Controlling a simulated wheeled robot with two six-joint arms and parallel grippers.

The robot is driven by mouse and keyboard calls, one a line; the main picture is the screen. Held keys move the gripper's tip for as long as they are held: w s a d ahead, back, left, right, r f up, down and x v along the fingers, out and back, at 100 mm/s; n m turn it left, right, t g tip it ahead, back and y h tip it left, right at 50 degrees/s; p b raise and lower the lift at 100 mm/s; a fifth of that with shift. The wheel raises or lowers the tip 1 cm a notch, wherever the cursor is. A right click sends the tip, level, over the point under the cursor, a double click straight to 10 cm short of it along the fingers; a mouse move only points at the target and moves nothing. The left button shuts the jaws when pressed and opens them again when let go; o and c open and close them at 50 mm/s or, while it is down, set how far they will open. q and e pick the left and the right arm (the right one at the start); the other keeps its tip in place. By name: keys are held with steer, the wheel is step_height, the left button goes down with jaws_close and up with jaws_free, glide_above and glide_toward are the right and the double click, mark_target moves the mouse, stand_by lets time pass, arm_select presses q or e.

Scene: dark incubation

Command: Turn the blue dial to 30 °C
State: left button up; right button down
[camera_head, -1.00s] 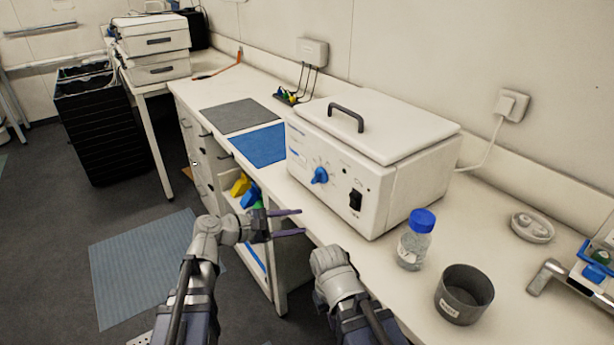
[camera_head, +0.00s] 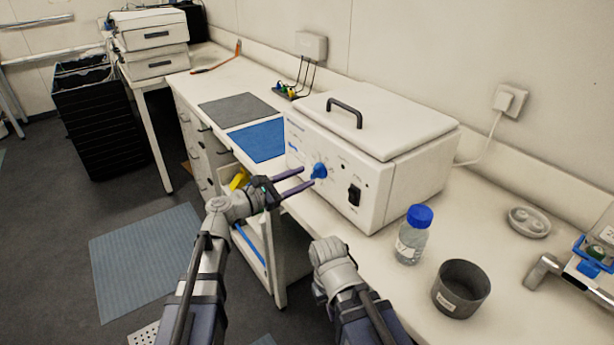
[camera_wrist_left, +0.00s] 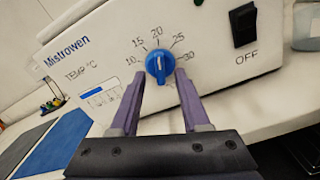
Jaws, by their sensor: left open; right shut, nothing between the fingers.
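The blue dial (camera_head: 319,171) is on the front of a white incubator box (camera_head: 410,180). In the left wrist view the dial (camera_wrist_left: 158,65) has printed marks 10, 15, 20, 25 and 30 around it, and its white line stands roughly upright, towards 20. My left gripper (camera_head: 308,177) is open at the dial. Its purple fingertips (camera_wrist_left: 159,80) are at the dial's lower left and lower right; I cannot tell whether they touch it. My right gripper (camera_head: 330,265) is low in front of the bench, away from the dial, its fingers hard to make out.
A black OFF switch (camera_head: 354,195) is right of the dial. A blue-capped bottle (camera_head: 412,240) and a grey pot (camera_head: 461,290) stand on the bench to the right. Blue (camera_head: 258,142) and grey (camera_head: 235,112) mats lie left of the box. An open drawer is below.

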mark_target(317, 172)
arm_select(q)
steer(key=shift+x, duration=1.2)
steer(key=shift+c, duration=0.3)
jaws_close()
